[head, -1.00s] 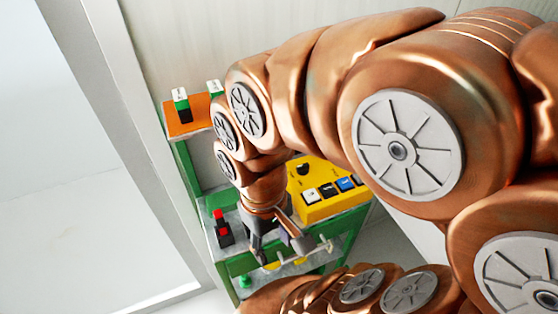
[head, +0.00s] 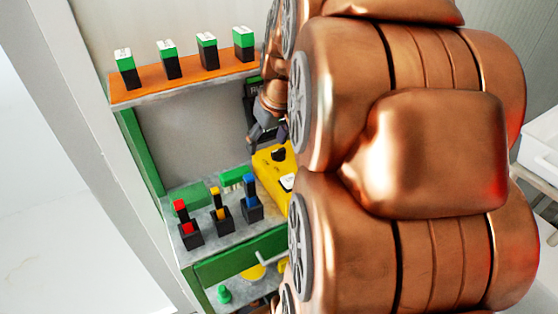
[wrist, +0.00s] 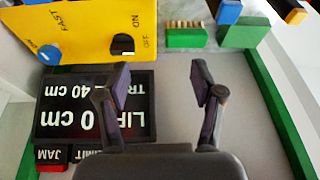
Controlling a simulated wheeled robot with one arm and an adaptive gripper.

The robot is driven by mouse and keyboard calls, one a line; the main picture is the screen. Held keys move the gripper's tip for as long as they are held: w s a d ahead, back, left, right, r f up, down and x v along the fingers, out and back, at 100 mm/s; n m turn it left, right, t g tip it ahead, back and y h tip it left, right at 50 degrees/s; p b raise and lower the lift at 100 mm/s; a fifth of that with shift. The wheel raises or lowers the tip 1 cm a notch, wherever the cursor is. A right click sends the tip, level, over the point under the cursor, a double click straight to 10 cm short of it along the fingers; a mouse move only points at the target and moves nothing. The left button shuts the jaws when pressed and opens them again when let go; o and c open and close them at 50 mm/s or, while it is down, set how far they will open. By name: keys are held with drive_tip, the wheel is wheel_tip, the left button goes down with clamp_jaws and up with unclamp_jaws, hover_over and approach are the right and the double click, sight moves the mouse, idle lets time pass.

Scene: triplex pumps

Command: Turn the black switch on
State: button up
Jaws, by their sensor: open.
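The black switch (head: 278,154) sits on the sloped face of a yellow control box (head: 266,163), partly hidden by my arm in the head view. In the wrist view, the black switch (wrist: 123,44) is on the yellow box (wrist: 75,22) at the upper left, with partly legible, upside-down lettering beside it. My gripper (head: 264,133) is near the back panel, just above and left of the switch in the head view. In the wrist view my gripper (wrist: 160,82) has its fingers spread, with nothing between them. The switch lies beyond the left fingertip, apart from it.
A blue knob (wrist: 47,54) is on the same box. A black display (wrist: 95,108) reads lift 0 cm. Red (head: 190,229), yellow (head: 221,211) and blue (head: 251,197) topped black blocks stand on the bench. An orange shelf (head: 190,80) holds several green-black blocks.

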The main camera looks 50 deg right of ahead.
drive_tip(key=b, duration=0.1)
approach(278, 150)
drive_tip(key=f, duration=0.1)
drive_tip(key=shift+m+t+h, duration=0.3)
drive_tip(key=shift+h, duration=0.1)
drive_tip(key=shift+p+x, duration=0.55)
drive_tip(key=shift+x, duration=3.4)
drive_tip(key=shift+s+a, duration=0.1)
drive_tip(key=shift+a, duration=0.05)
drive_tip(key=shift+f, duration=0.1)
drive_tip(key=c, duration=1.1)
